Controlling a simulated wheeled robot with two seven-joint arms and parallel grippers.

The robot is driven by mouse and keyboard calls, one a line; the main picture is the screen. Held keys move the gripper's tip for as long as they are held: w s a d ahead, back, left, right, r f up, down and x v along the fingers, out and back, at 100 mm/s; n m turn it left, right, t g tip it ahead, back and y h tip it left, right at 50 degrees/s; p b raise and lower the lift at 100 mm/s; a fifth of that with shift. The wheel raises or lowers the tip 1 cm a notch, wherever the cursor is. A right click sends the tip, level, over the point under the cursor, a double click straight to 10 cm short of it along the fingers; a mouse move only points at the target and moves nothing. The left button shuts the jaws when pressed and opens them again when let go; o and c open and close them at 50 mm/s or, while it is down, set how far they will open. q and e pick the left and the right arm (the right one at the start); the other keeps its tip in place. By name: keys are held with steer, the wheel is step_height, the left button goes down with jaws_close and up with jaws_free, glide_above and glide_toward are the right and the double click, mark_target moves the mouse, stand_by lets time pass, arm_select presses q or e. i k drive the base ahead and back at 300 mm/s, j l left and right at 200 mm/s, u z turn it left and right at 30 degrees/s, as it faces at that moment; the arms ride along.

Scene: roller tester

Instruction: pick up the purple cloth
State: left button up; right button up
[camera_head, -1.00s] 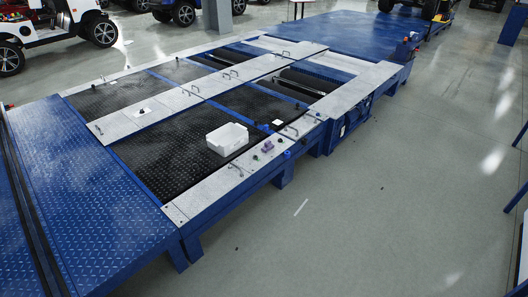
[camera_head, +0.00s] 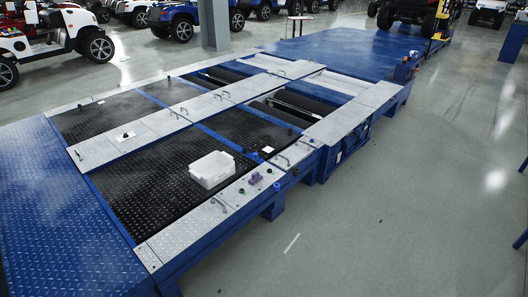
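A small purple cloth (camera_head: 255,178) lies crumpled on the silver metal edge plate of the blue roller tester (camera_head: 190,258). It is to the right of a white bin (camera_head: 212,170) that stands on the black tread plate. Small dark and green items lie on the same plate near the cloth. Neither of my grippers shows in the head view.
Metal handles (camera_head: 220,205) stick up from the edge plate. Dark rollers (camera_head: 298,104) sit in an opening further back. The grey floor (camera_head: 370,230) in front of the tester is mostly clear. Several parked vehicles (camera_head: 181,20) stand at the back.

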mark_target(256, 177)
steer(key=i+j+z, duration=0.1)
steer(key=i+z, duration=0.15)
steer(key=i, duration=0.35)
steer(key=i+j+z, duration=0.25)
steer(key=i, duration=0.35)
